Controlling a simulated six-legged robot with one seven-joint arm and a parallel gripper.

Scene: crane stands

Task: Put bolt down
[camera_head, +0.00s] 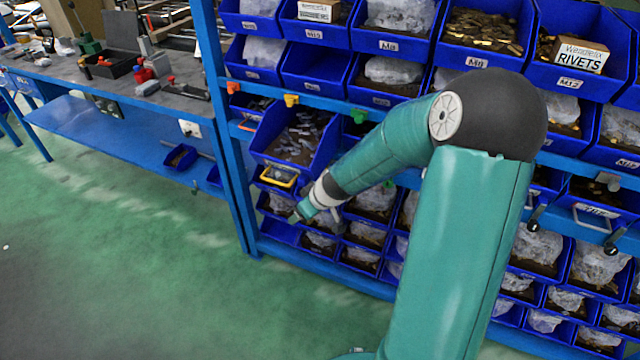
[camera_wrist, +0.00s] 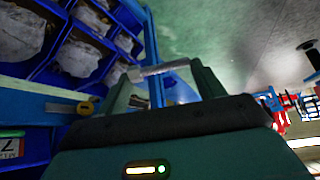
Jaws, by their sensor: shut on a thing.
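My gripper (camera_wrist: 160,75) is shut on the bolt (camera_wrist: 158,68), a pale grey rod spanning crosswise between the two green fingertips in the wrist view. In the head view my gripper (camera_head: 304,210) hangs at the end of the teal arm, in front of the lower left part of the blue bin rack. The bolt cannot be made out in the head view. In the wrist view it is held clear of the bins, with green floor behind it.
A large blue bin (camera_head: 296,135) with loose metal parts sits above my gripper. Small blue bins with plastic bags (camera_head: 368,233) fill the lower rack. A blue workbench (camera_head: 120,92) stands at the left. Green floor (camera_head: 130,235) is open at the lower left.

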